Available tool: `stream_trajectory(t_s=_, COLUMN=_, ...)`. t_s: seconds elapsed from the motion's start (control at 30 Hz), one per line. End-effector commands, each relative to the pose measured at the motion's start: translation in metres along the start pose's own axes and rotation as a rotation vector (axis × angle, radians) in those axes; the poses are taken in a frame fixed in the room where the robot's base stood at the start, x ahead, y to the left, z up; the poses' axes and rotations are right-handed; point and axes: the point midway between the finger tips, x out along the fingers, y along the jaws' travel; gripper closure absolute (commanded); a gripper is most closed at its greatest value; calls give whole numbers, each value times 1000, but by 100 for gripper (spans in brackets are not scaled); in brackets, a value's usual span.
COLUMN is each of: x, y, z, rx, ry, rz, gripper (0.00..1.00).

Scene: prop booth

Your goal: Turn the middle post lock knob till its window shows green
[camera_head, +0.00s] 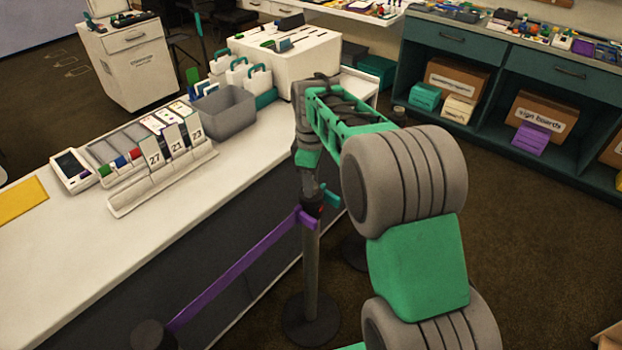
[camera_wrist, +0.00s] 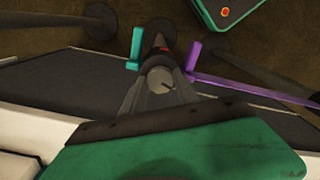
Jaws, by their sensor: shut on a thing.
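The middle post (camera_head: 311,262) stands upright beside the counter, with a purple belt (camera_head: 240,262) running from its head to the lower left and a short teal piece (camera_head: 331,196) on the other side. In the wrist view the lock knob (camera_wrist: 160,80) is a pale round cap with a dark line, on the dark post head. A small red patch, apparently the window (camera_wrist: 164,48), shows just beyond it; I see no green. My gripper (camera_head: 311,193) reaches down onto the post head. In the wrist view its grey fingers (camera_wrist: 158,92) are shut on the knob from both sides.
A nearer post (camera_head: 152,336) holds the belt's other end. The white counter (camera_head: 90,255) runs close along the left, bearing a card rack (camera_head: 165,175) and a grey bin (camera_head: 224,110). Teal shelves (camera_head: 500,95) stand at right. Brown floor is clear between.

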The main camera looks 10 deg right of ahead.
Motion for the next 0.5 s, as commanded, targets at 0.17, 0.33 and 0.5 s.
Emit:
stream_trajectory(t_s=0.17, x=-2, y=0, z=-1, rx=-127, ry=1, rz=2, gripper=100)
stream_trajectory(t_s=0.33, x=-1, y=0, z=-1, rx=-212, ry=1, rz=2, gripper=100)
stream_trajectory(t_s=0.5, x=-1, y=0, z=-1, rx=-260, ry=1, rz=2, gripper=100)
